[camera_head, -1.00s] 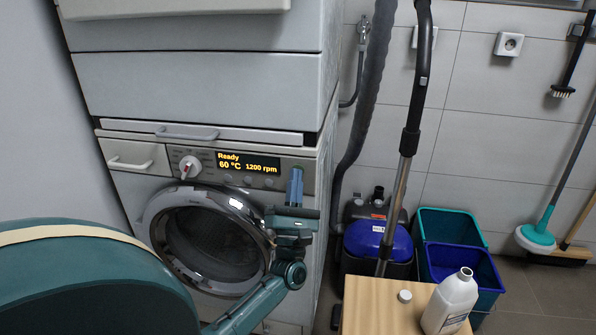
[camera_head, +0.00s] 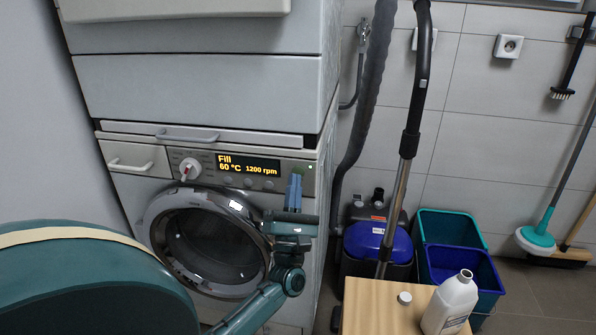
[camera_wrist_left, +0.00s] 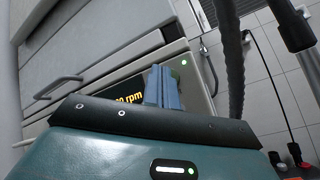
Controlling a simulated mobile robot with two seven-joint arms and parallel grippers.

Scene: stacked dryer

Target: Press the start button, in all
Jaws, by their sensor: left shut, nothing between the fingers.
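The washing machine's control panel (camera_head: 207,158) shows a lit display (camera_head: 248,165) reading "Fill", 60 °C and 1200 rpm. A small green light (camera_head: 311,167) glows at the panel's right end. My left gripper (camera_head: 295,180) is shut and empty, its blue fingers at the right end of the panel, just below the light. In the left wrist view the fingers (camera_wrist_left: 162,86) stand against the panel and hide its right part, with a green light (camera_wrist_left: 184,63) above them and a green spot beside them. The start button itself is covered or too small to tell. My right gripper is out of view.
The round washer door (camera_head: 212,240) is closed below the panel. The stacked unit's drawer (camera_head: 200,95) is above. To the right are a vacuum (camera_head: 378,240), buckets (camera_head: 460,265) and a wooden table (camera_head: 375,310) with a white bottle (camera_head: 452,303).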

